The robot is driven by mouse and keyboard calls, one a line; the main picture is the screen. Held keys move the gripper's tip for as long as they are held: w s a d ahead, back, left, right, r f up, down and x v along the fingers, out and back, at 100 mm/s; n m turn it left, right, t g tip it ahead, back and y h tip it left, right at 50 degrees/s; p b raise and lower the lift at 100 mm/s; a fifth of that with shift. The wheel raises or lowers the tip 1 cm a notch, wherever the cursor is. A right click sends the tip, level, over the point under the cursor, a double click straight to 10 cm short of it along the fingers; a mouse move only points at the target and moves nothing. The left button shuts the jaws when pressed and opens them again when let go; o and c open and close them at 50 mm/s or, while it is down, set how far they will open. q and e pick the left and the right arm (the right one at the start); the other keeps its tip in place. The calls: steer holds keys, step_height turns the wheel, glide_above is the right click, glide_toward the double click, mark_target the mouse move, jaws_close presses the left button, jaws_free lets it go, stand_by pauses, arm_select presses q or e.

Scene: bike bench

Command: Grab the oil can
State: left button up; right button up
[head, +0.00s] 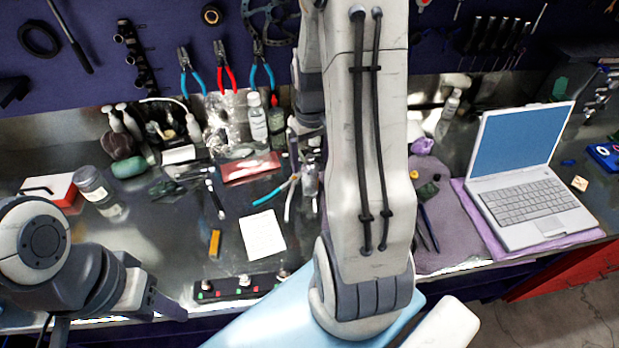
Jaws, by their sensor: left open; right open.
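I cannot pick out the oil can for certain. A dark bottle with a red cap (277,118) stands at the back of the bench, beside a white bottle (257,120). A shiny, partly hidden container (310,178) stands just below my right gripper (304,128). That gripper is open, seen edge-on behind my large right arm link, close to the right of the red-capped bottle; I see no hold on anything. My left gripper (168,308) is open and empty at the bench's front edge, lower left, far from the bottles.
Pliers with blue handles (272,188), a red box (248,167), a white paper (263,235) and a power strip (238,287) lie on the bench. A laptop (525,180) stands right. My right arm hides the middle.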

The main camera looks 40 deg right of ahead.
mark_target(310, 168)
steer(key=f+p, duration=0.1)
steer(key=f, duration=0.3)
steer(key=shift+w, duration=0.2)
steer(key=shift+d+f+p, duration=0.1)
steer(key=shift+f+p, duration=0.2)
steer(key=shift+f, duration=0.35)
jaws_close()
